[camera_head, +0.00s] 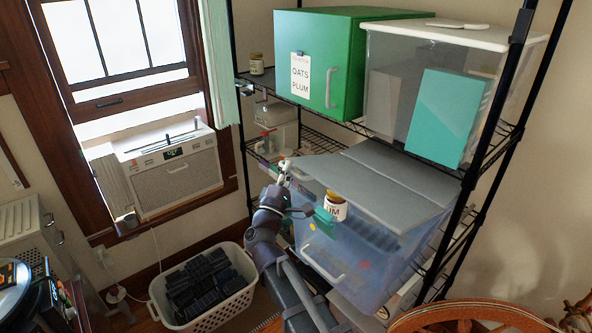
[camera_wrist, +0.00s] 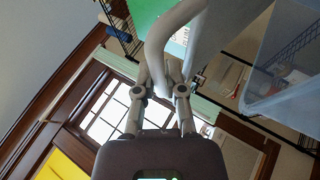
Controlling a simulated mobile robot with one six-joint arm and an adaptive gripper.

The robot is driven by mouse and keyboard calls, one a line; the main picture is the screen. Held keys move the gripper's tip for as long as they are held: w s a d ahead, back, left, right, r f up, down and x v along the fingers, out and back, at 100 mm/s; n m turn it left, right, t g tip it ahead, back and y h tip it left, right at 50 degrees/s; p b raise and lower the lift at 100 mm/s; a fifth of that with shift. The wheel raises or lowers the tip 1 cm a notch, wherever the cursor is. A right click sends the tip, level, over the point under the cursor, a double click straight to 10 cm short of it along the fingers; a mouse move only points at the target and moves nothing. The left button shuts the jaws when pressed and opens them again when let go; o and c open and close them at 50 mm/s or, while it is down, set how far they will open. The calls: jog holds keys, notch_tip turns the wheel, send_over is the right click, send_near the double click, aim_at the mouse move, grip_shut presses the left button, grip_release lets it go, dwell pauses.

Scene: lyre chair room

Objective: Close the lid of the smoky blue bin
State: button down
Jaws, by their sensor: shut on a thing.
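The smoky blue bin (camera_head: 340,262) stands on the wire rack's middle level, its see-through body showing contents inside. Its flat grey lid (camera_head: 385,182) lies over the top, with a crease across it. The lid's front edge seems slightly above the bin's rim; I cannot tell whether it touches. My gripper (camera_head: 284,172) is at the lid's left front corner. In the wrist view my gripper (camera_wrist: 163,85) is shut on a pale curved handle (camera_wrist: 172,30), which appears to be the lid's. The exact contact is small and partly hidden in the head view.
A labelled jar (camera_head: 335,206) is at the bin's front, close to my arm. A green box (camera_head: 335,60) and a clear white-lidded bin (camera_head: 430,80) stand on the shelf above. A rack post (camera_head: 490,120) rises at right. A white basket (camera_head: 205,290) is on the floor.

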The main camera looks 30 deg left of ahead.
notch_tip(320, 180, down, 8)
jog(key=s+b, duration=0.1)
jog(key=b, duration=0.6)
jog(key=shift+s+a+f, duration=0.1)
jog(key=c, duration=1)
grip_release()
jog(key=shift+a, duration=0.15)
